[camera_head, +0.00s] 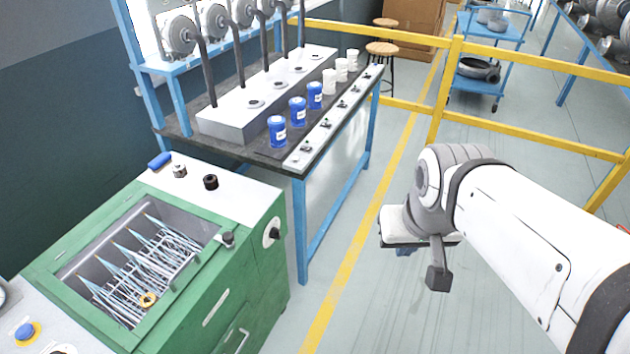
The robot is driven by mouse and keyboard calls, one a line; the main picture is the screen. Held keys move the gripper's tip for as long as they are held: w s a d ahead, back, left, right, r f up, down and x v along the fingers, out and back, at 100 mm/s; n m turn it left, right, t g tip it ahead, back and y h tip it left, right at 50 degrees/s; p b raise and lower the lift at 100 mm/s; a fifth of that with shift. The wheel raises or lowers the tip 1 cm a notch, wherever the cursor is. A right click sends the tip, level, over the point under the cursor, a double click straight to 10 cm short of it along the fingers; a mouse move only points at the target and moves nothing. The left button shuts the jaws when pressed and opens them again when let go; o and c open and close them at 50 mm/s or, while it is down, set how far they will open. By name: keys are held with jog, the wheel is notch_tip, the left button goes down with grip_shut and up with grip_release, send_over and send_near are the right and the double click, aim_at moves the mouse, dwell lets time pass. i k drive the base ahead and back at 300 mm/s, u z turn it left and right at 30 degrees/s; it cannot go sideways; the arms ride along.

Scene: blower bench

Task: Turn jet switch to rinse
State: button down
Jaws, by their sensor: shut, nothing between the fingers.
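A green wash unit (235,275) with an open basin stands at the lower left. On its right side a black rotary knob (275,233) sits on a round white plate; it may be the jet switch, but its label and setting are too small to read. Other knobs sit on its top, a black one (210,182), a grey one (180,170) and a dark one (228,238) by the basin rim. My gripper (437,278) hangs over open floor, right of the unit and well apart from it. It is shut and empty; the wrist partly hides it.
Thin rods in a rack (150,262) fill the basin. A blue-framed bench (303,215) with blue and white cups stands behind the unit. Yellow rails (530,146) cross the back right. The floor between the bench and my arm is clear.

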aim_at(274, 234)
jog(key=z, duration=0.5)
jog(key=k, duration=0.7)
jog(key=u, duration=1.1)
jog(key=i, duration=1.1)
jog(key=u, duration=0.25)
